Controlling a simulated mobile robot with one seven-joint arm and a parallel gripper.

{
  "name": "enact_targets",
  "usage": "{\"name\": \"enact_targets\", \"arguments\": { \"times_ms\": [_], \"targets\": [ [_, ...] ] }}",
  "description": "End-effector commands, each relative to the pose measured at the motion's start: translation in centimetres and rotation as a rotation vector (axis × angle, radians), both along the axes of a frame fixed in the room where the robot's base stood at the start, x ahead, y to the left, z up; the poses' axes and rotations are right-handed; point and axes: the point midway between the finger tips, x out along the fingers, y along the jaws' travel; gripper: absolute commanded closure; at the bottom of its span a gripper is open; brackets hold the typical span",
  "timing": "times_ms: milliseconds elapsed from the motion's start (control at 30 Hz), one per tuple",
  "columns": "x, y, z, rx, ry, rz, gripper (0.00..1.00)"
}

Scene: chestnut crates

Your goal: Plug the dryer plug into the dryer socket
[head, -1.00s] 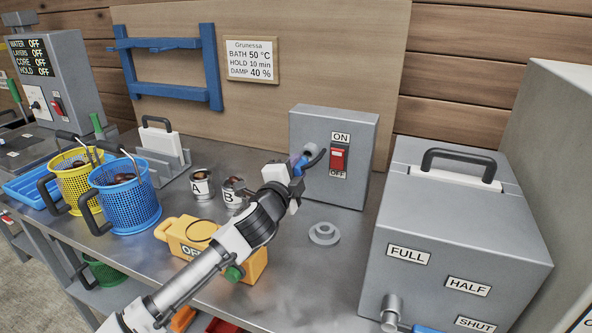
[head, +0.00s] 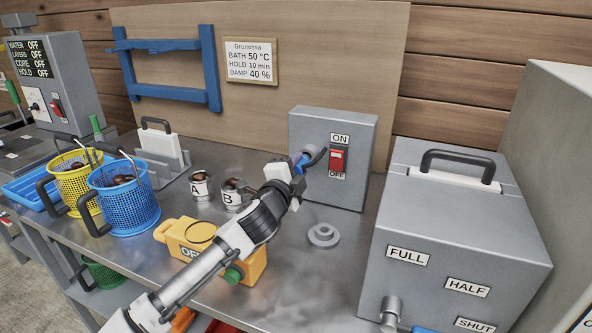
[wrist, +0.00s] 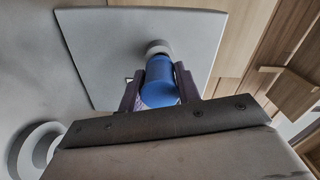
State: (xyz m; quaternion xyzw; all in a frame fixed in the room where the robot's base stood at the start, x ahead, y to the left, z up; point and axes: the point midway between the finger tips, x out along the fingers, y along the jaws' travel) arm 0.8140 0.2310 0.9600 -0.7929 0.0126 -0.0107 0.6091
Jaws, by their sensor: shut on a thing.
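The blue dryer plug (wrist: 160,84) is between the two dark fingers of my gripper (wrist: 158,78) in the wrist view. In the head view my gripper (head: 299,170) is at the left side of the front of a grey switch box (head: 362,125), with a bit of the blue plug (head: 300,163) showing. A round light grey socket (wrist: 157,47) on the box front is directly beyond the plug's far end, in line with it. The plug seems to meet the socket, but its pins are hidden, so I cannot tell how deep it sits.
The box has a red ON/OFF switch (head: 338,159). A grey ringed disc (head: 323,235) lies on the bench below. A large grey tank (head: 450,230) stands right; metal cups, a yellow case (head: 190,238) and a blue basket (head: 130,200) stand left.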

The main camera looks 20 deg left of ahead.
Motion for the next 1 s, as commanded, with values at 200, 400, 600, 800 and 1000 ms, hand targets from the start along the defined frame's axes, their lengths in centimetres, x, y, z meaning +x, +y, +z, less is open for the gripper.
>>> {"name": "enact_targets", "arguments": {
  "times_ms": [200,400,600,800,1000],
  "targets": [
    [0.7,0.0,0.0,0.0,0.0,0.0,1.0],
    [1.3,-0.1,0.0,0.0,0.0,-0.001,1.0],
    [1.9,0.0,0.0,0.0,0.0,0.0,1.0],
    [2.5,-0.1,0.0,0.0,0.0,0.0,1.0],
    [2.4,-0.1,0.0,0.0,0.0,0.0,0.42]
  ]
}}
